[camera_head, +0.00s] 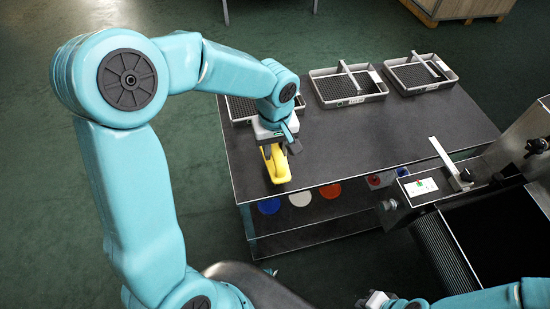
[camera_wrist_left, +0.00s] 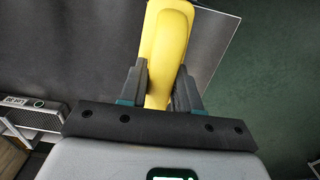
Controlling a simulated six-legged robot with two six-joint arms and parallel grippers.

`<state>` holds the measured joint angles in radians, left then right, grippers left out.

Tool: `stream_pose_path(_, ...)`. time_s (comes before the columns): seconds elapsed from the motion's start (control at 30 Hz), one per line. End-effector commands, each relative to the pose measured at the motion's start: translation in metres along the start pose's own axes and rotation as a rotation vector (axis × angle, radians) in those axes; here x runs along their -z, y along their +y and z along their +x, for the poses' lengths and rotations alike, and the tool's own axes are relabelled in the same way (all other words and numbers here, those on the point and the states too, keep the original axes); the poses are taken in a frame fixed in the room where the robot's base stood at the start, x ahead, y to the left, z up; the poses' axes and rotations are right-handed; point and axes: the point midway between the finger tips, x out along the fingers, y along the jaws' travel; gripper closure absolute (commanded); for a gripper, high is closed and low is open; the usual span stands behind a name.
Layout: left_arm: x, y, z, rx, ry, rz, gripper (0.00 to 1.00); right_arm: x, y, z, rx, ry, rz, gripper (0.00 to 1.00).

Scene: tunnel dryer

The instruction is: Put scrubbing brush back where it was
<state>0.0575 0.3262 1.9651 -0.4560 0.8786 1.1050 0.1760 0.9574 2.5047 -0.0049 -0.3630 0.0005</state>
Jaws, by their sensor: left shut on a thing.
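The yellow scrubbing brush (camera_head: 277,167) is held in my left gripper (camera_head: 277,146) near the left edge of the dark table. In the left wrist view the yellow brush (camera_wrist_left: 166,55) sits between the two fingers of the left gripper (camera_wrist_left: 160,88), which press on its sides. It points away from the gripper over the dark tabletop. Whether its lower end touches the table cannot be told. My right gripper (camera_head: 376,300) is only partly visible at the bottom of the head view, and its jaw state is unclear.
The dark table (camera_head: 350,145) carries three grey trays along its back: left (camera_head: 237,120), middle (camera_head: 325,103) and right (camera_head: 397,90). The left one is partly behind my arm. A lower shelf holds coloured round items. A machine with a lever (camera_head: 440,155) stands at right. The table's middle is clear.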

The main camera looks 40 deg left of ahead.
Motion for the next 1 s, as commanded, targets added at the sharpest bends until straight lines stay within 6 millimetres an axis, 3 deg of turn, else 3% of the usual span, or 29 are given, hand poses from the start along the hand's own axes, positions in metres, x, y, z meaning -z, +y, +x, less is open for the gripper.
stream_pose_path(0.3,0.0,-0.001,0.043,0.002,-0.002,-0.001,1.0,0.0,0.001,0.003,0.0,0.0,0.0,1.0)
stream_pose_path(0.7,0.0,-0.001,0.048,0.0,0.0,0.0,1.0,0.0,0.003,0.008,0.0,0.0,0.0,1.0)
stream_pose_path(0.73,0.0,-0.001,0.047,0.0,0.0,0.0,0.62,0.0,0.003,0.007,0.0,0.0,0.0,1.0)
stream_pose_path(0.8,0.0,-0.001,0.046,0.0,0.0,0.0,0.43,0.0,0.002,0.006,0.0,0.0,0.0,1.0)
stream_pose_path(1.0,0.0,-0.001,0.046,0.0,0.0,0.0,0.43,0.0,0.002,0.006,0.0,0.0,0.0,1.0)
